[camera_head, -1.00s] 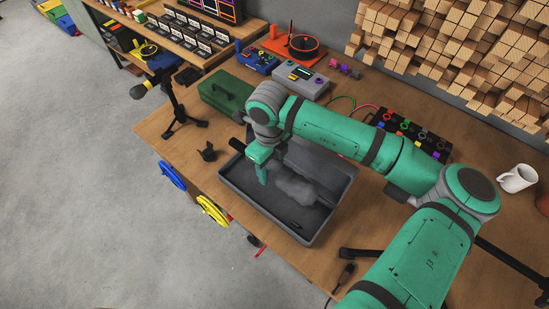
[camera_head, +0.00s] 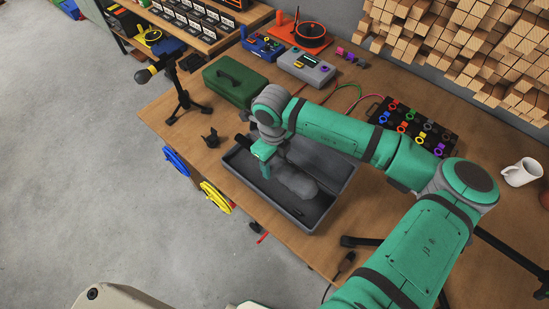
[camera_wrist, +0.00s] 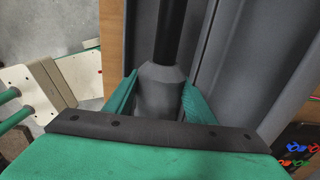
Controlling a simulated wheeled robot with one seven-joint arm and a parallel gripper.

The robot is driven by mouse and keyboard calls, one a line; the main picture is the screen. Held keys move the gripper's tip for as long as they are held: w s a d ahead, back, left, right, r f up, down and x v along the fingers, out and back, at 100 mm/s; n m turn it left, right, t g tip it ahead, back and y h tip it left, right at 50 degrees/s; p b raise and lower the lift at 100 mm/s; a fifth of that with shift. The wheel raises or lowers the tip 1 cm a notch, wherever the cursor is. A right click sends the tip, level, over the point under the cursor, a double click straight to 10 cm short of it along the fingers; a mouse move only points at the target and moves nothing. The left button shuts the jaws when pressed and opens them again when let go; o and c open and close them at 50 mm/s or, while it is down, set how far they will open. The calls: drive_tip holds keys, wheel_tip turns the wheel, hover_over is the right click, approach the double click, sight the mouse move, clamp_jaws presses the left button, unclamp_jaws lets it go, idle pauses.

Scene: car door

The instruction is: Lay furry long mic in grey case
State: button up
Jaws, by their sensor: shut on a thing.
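The grey case (camera_head: 308,228) lies open on the wooden table, its lid tilted up on the far side. The furry long mic (camera_head: 296,182) is a fuzzy grey body over the case interior. I cannot tell if it touches the floor of the case. My gripper (camera_head: 265,165) points down over the left part of the case and is shut on the mic. In the wrist view, the mic's grey tapered part (camera_wrist: 160,88) sits between my green fingers, with its black rod extending upward in the picture. The case walls (camera_wrist: 208,60) show beside it.
A small black item (camera_head: 292,212) lies in the case. A green box (camera_head: 236,82), a black tripod (camera_head: 184,105) and a small black clip (camera_head: 211,138) stand at the left. A knob panel (camera_head: 412,127) and a white mug (camera_head: 522,172) are to the right.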

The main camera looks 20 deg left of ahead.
drive_tip(key=shift+f, duration=3.4)
drive_tip(key=o, duration=1.3)
wheel_tip(320, 180, up, 11)
drive_tip(key=shift+a+f, duration=0.1)
drive_tip(key=shift+a, duration=0.05)
